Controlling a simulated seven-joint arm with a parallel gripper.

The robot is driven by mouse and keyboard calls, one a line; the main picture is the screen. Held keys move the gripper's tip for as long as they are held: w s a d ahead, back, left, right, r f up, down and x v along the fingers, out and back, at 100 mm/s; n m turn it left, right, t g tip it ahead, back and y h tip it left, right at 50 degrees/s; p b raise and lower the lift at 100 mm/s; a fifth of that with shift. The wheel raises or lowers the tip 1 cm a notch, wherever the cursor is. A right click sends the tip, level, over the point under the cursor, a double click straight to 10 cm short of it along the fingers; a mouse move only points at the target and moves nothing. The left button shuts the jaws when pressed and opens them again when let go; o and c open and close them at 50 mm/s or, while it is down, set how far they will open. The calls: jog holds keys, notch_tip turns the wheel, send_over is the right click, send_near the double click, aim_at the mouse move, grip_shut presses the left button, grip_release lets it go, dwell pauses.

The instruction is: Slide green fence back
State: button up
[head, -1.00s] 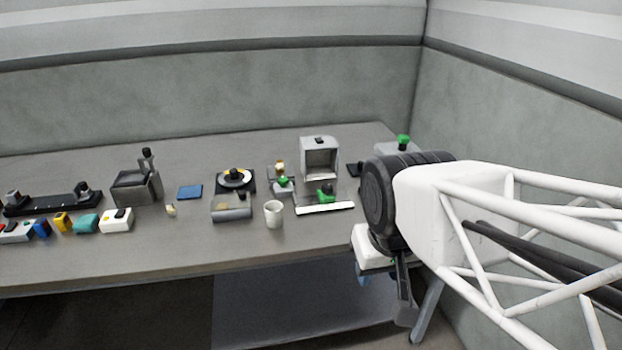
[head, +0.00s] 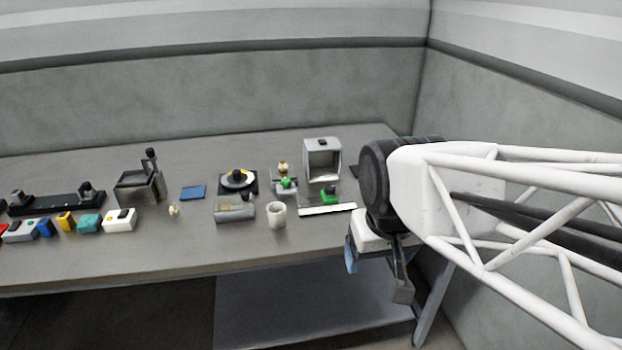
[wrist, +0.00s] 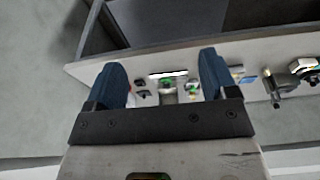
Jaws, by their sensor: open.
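A small green block (head: 330,195) sits on a fixture with a white strip (head: 328,209) along its front, at the right of the table. A second green piece (head: 286,184) is on a small grey unit just left of it. I cannot tell which green part is the fence. My gripper (head: 375,272) is open and empty, in front of the table's front edge and to the right of the fixture. In the wrist view its two blue fingers (wrist: 160,76) are spread apart, with the white strip and small green parts far off between them.
A grey open-front box (head: 322,160) stands behind the fixture. A white cup (head: 276,215) stands to its front left, near a black reel unit (head: 238,181) and a grey block (head: 234,211). Several coloured blocks line the left. The front strip of table is clear.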

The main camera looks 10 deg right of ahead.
jog(key=w+r, duration=0.1)
jog(key=w, duration=1.3)
jog(key=g, duration=0.3)
send_over(329, 187)
jog(key=f, duration=1.8)
jog(key=shift+s+f, duration=0.25)
jog(key=shift+f, duration=0.05)
jog(key=shift+w+f, duration=0.25)
jog(key=shift+f, duration=0.05)
jog(key=shift+f, duration=3.9)
